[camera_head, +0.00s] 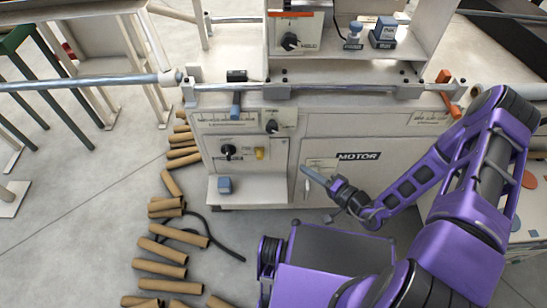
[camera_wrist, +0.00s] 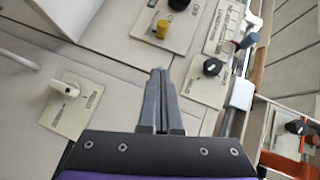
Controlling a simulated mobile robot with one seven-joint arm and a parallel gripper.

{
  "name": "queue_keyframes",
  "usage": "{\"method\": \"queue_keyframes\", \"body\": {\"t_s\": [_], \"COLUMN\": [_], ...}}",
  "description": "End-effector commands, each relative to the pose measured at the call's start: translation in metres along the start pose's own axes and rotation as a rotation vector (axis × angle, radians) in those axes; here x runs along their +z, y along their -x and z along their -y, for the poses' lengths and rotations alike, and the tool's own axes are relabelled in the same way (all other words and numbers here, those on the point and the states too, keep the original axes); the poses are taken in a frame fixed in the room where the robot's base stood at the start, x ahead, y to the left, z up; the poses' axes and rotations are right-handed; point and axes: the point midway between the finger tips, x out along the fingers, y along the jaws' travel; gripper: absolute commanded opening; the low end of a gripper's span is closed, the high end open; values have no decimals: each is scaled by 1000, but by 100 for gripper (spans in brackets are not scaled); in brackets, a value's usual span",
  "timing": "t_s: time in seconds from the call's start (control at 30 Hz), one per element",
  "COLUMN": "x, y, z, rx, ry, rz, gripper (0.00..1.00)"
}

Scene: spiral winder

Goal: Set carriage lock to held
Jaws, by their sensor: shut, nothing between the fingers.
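My gripper (camera_head: 309,174) is shut and empty in front of the winder's grey cabinet, beside the MOTOR panel; its two fingers (camera_wrist: 160,75) lie together in the wrist view. The labels are too small to read, so I cannot tell which control is the carriage lock. A black knob (camera_head: 272,126) sits on a small plate under the bar; it also shows in the wrist view (camera_wrist: 212,67), right of my fingertips. Neither is touched.
A black knob (camera_head: 228,150) and a yellow knob (camera_head: 259,153) share the left panel. A white handle (camera_wrist: 62,88) is on the MOTOR panel. A metal bar (camera_head: 330,88) crosses above; an orange lever (camera_head: 443,77) is at its right. Cardboard tubes (camera_head: 162,250) litter the floor.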

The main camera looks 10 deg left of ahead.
Motion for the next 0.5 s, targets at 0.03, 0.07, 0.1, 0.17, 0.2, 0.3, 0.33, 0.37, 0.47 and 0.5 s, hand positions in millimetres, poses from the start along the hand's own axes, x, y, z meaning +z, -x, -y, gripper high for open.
{"method": "queue_keyframes", "body": {"t_s": [0.03,0.07,0.1,0.17,0.2,0.3,0.33,0.37,0.47,0.5], "x": [0,0,0,0,0,1,1,1,1,1], "y": [0,0,0,-2,-5,-16,-21,-27,-48,-56], "z": [0,0,0,0,0,-1,-1,-1,-1,-1], "rx": [0,0,0,0,-1,-1,-1,-2,-2,-3], "ry": [1,1,1,1,1,3,3,2,2,2], "rz": [1,1,1,2,2,5,4,4,5,4], "gripper": [0,0,0,0,0,0,0,0,0,0]}}
